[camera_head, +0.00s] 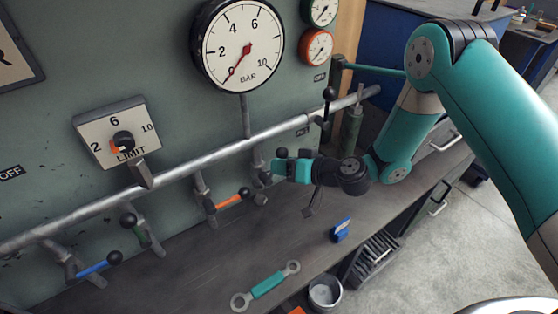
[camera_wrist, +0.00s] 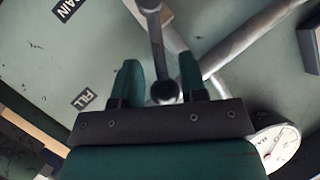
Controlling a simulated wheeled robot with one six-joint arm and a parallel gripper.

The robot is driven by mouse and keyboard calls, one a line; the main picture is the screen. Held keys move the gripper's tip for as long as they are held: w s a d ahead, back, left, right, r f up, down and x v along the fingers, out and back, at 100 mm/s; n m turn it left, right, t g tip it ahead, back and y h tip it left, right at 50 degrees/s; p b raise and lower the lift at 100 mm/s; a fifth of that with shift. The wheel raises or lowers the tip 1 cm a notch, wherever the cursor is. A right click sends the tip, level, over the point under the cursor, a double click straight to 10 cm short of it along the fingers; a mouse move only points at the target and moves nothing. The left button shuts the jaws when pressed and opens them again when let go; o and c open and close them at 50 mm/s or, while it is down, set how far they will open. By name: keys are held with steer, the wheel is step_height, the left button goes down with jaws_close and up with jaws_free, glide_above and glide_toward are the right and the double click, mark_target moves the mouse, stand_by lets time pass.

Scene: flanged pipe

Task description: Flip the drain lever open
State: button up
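A grey lever with a black ball knob, which I take as the drain lever, shows in the wrist view (camera_wrist: 161,50). Its knob is between the two fingers of my gripper (camera_wrist: 162,88), with a gap to the left finger and little or no gap to the right one. My gripper is open. In the head view my gripper (camera_head: 290,166) is at the wall below the sloping pipe, and it hides most of this lever. The DRAIN label (camera_wrist: 68,6) is at the top left of the wrist view, with the FILL label (camera_wrist: 82,99) below it.
Along the pipe (camera_head: 215,155) are an orange lever (camera_head: 232,200), a green-marked lever (camera_head: 130,222), a blue lever (camera_head: 95,268) and an upright black-knobbed lever (camera_head: 329,95).

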steer(key=shift+x, duration=0.85)
jaws_close()
steer(key=shift+r, duration=0.1)
steer(key=shift+w, duration=0.1)
